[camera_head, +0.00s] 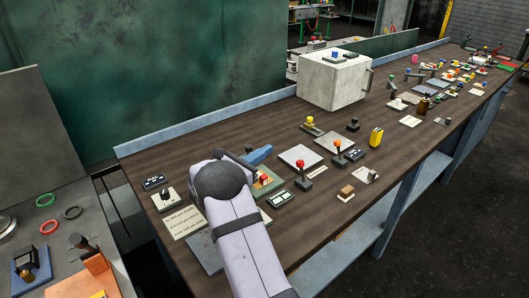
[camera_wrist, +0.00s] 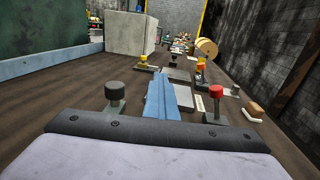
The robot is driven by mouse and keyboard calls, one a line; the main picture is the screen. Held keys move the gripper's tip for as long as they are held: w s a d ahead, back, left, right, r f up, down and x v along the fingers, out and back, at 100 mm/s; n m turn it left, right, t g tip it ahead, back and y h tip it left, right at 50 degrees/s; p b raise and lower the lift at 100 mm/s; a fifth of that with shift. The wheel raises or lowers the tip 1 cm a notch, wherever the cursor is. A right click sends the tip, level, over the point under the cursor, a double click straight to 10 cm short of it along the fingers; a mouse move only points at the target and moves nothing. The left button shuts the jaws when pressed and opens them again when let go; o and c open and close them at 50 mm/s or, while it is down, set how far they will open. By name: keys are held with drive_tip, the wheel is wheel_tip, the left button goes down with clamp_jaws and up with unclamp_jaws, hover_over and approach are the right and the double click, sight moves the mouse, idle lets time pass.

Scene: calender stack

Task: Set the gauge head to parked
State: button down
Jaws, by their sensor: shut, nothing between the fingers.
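I cannot tell which control sets the gauge head; the labels are too small to read. Several knobbed levers stand on the brown bench: one with a red knob (camera_head: 300,165), one with an orange knob (camera_head: 337,146) and one with a yellow knob (camera_head: 310,121). A black-knobbed control (camera_wrist: 115,96) is left of my gripper in the wrist view, and the red knob (camera_wrist: 216,92) is to its right. My gripper (camera_head: 262,154) has its blue fingers shut and empty, above the bench near the plates. The fingers also show in the wrist view (camera_wrist: 163,92). My arm hides part of the bench.
A white box (camera_head: 335,82) with a side handle stands at the back of the bench. Many small controls crowd the far end. A label card (camera_head: 184,221) lies at the near left. Bare wood runs along the front.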

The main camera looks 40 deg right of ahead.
drive_tip(key=c, duration=1.6)
unclamp_jaws()
drive_tip(key=shift+s+a+b, duration=0.15)
drive_tip(key=shift+a+b, duration=0.15)
drive_tip(key=shift+a, duration=0.9)
drive_tip(key=shift+s+a+b, duration=0.2)
drive_tip(key=shift+a+b, duration=0.1)
drive_tip(key=shift+a, duration=0.95)
drive_tip(key=shift+s+a+b, duration=0.15)
drive_tip(key=shift+a+b, duration=0.15)
drive_tip(key=shift+a, duration=0.9)
